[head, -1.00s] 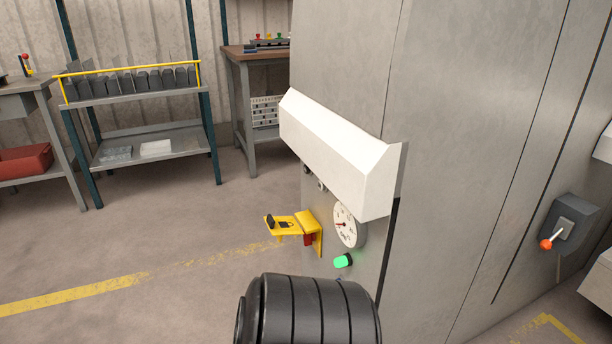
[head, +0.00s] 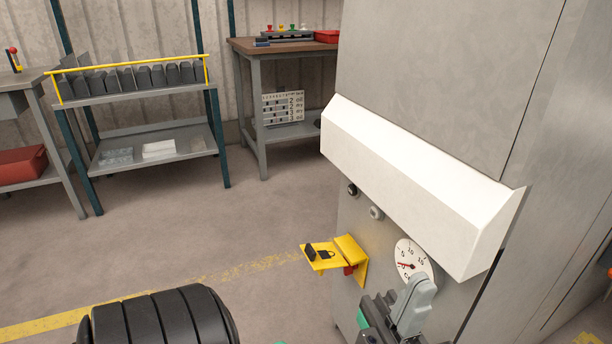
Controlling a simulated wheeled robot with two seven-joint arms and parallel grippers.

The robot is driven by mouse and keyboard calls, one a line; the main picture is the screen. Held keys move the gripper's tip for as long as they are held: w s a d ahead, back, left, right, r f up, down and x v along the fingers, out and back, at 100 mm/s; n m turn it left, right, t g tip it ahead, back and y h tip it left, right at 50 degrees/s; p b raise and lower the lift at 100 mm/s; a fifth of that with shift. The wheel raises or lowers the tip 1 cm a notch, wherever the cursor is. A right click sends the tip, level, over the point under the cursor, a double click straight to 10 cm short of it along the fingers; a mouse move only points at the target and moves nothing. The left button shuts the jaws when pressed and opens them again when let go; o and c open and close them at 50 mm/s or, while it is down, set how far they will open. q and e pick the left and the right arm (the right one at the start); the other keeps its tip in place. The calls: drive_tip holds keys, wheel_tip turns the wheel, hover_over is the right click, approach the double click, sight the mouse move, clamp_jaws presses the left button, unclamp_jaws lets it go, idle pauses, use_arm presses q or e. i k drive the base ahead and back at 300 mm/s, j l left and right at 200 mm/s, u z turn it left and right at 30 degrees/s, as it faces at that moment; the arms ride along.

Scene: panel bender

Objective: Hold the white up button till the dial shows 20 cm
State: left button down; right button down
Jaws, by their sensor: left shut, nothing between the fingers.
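The dial (head: 413,256) is a round white gauge with a red needle on the machine's side, below the white hood. Its needle points left, near the low end of the scale. A small pale round button (head: 376,212), which looks like the white up button, sits up and left of the dial. A dark round button (head: 351,189) is farther left. My left gripper (head: 420,285) is shut and empty just in front of the dial's lower edge. It is apart from the pale button in the picture. My right gripper is out of view.
A yellow bracket (head: 323,262) with a red part juts out left of the dial. The white hood (head: 420,185) overhangs the buttons. A green piece (head: 362,318) shows beside my gripper. Shelves (head: 150,150) and a workbench (head: 290,48) stand behind; the floor between is clear.

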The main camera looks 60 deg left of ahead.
sight(374, 212)
drive_tip(key=j+u, duration=0.25)
drive_tip(key=j, duration=1.7)
drive_tip(key=k, duration=0.05)
